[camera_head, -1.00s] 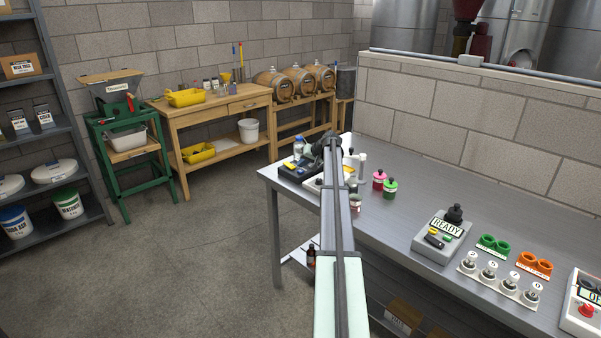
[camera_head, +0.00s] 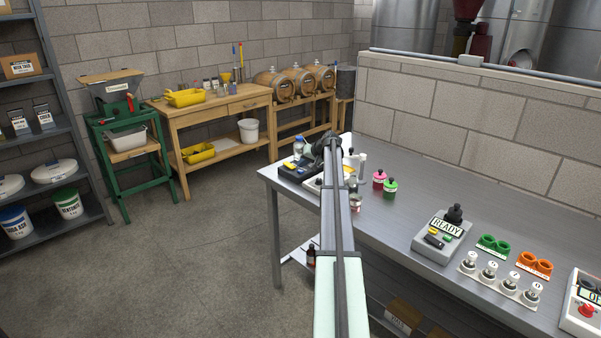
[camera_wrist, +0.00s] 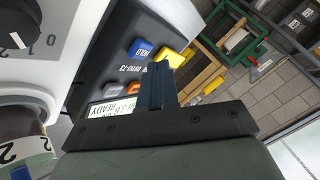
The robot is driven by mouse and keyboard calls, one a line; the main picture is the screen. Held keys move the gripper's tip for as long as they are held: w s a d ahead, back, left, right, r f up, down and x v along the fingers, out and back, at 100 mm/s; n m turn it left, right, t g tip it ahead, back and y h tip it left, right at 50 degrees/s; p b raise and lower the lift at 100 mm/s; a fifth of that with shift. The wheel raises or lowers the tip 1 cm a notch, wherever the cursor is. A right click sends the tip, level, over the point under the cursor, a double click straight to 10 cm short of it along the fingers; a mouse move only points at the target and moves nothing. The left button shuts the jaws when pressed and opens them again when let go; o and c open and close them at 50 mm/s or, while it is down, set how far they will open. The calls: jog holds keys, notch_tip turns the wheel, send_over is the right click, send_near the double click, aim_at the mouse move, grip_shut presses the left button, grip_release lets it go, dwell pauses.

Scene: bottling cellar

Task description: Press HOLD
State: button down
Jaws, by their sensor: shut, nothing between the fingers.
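A dark control box (camera_head: 290,173) stands at the far left end of the steel bench. In the wrist view the box (camera_wrist: 110,62) has a blue button (camera_wrist: 140,47) beside the upside-down word HOLD. A yellow button (camera_wrist: 176,57) is to its right, and a grey button (camera_wrist: 110,88), an orange button (camera_wrist: 133,88) and a display reading READY (camera_wrist: 108,107) are nearer. My gripper (camera_wrist: 160,72) is shut and empty. Its fingertips appear just below and between the blue and yellow buttons; I cannot tell whether they touch the box. In the head view my wrist hides the fingers.
A white device with a dark dial (camera_wrist: 18,22) is close on the left in the wrist view. A pink-capped bottle (camera_head: 379,180) and a green-capped bottle (camera_head: 390,188) stand on the bench (camera_head: 395,223). A grey READY box (camera_head: 442,238) stands farther right.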

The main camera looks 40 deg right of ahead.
aim_at(302, 171)
jog(key=shift+f, duration=0.25)
jog(key=shift+f, duration=0.2)
jog(key=shift+f, duration=0.45)
dwell(1.3)
jog(key=shift+r, duration=0.9)
jog(key=shift+r, duration=2.5)
jog(key=shift+a+f, duration=0.1)
